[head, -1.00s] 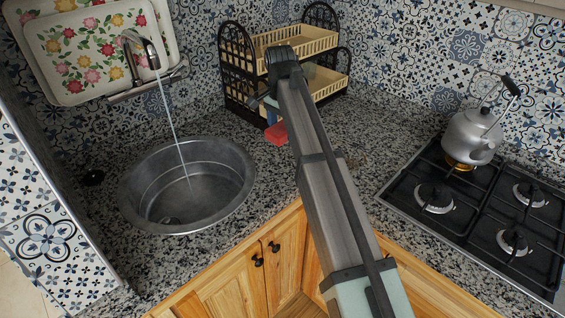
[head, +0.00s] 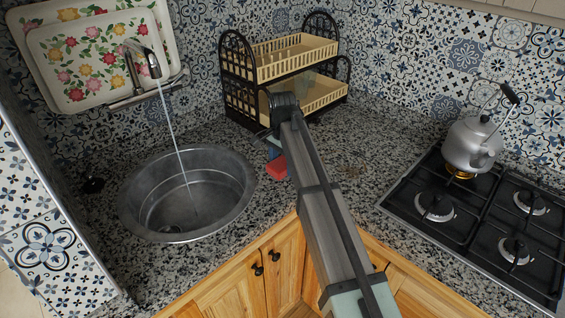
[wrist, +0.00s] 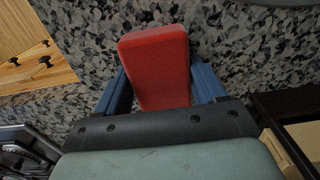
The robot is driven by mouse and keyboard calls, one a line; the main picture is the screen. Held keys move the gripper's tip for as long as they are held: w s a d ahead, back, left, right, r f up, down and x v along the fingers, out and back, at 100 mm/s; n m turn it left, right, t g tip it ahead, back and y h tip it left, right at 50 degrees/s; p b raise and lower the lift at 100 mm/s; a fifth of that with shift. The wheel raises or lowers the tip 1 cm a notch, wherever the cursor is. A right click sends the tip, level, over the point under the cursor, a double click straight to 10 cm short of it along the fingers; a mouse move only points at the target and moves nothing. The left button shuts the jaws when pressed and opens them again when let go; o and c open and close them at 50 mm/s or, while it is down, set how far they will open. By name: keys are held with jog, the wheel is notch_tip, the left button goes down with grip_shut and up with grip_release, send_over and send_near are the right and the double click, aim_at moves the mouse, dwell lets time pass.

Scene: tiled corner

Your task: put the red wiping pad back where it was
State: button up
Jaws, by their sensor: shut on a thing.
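The red wiping pad (head: 277,168) is a small red block over the granite counter, right of the round sink. My gripper (head: 274,153) points down and is shut on it. In the wrist view the pad (wrist: 156,62) sits between the two blue fingers of my gripper (wrist: 161,88), its far end sticking out beyond them. The pad looks close to the counter, but I cannot tell whether it touches it. My arm hides part of the counter behind and to the right.
The metal sink (head: 240,205) has water running from the tap (head: 152,66). A two-tier dish rack (head: 325,92) stands behind my gripper. A kettle (head: 470,145) sits on the gas hob (head: 462,228) at right. Counter (head: 385,150) between rack and hob is clear.

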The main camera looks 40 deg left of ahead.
aim_at(282, 162)
jog(key=shift+f, duration=0.15)
jog(key=o, duration=0.9)
jog(key=shift+o, duration=0.2)
notch_tip(282, 162, up, 12)
dwell(0.5)
